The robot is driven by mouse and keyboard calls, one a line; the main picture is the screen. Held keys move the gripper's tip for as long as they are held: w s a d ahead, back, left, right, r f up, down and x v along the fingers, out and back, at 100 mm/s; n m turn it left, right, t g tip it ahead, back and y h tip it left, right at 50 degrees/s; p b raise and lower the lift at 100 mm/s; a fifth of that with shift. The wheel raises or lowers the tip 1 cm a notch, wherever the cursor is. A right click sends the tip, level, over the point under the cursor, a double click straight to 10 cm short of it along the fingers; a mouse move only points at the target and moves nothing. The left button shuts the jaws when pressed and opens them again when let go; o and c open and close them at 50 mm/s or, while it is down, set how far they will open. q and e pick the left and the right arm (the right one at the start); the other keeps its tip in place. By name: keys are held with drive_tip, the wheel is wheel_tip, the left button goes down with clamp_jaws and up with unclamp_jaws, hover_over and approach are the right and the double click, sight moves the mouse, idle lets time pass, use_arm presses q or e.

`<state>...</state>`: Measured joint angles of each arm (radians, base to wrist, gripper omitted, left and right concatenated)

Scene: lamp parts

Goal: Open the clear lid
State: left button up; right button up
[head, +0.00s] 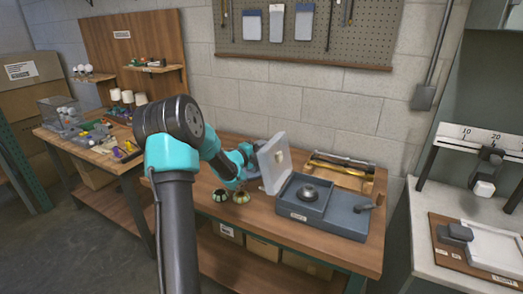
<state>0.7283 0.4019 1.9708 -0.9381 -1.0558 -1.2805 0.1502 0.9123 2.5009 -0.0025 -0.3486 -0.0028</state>
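The clear lid (274,164) shows as a pale, cloudy panel with a small cream knob on its face. It stands steeply raised at the left edge of a blue-grey tray station (338,217) on the wooden bench. My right gripper is not in view.
Two small dark-green and cream round parts (240,197) stand on the bench below my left wrist. A rack with brass and dark rods (342,170) lies behind the tray. A side bench with a ruler gauge (483,140) is at right. A cluttered bench stands left.

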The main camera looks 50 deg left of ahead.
use_arm(q)
clamp_jaws()
idle(0.3)
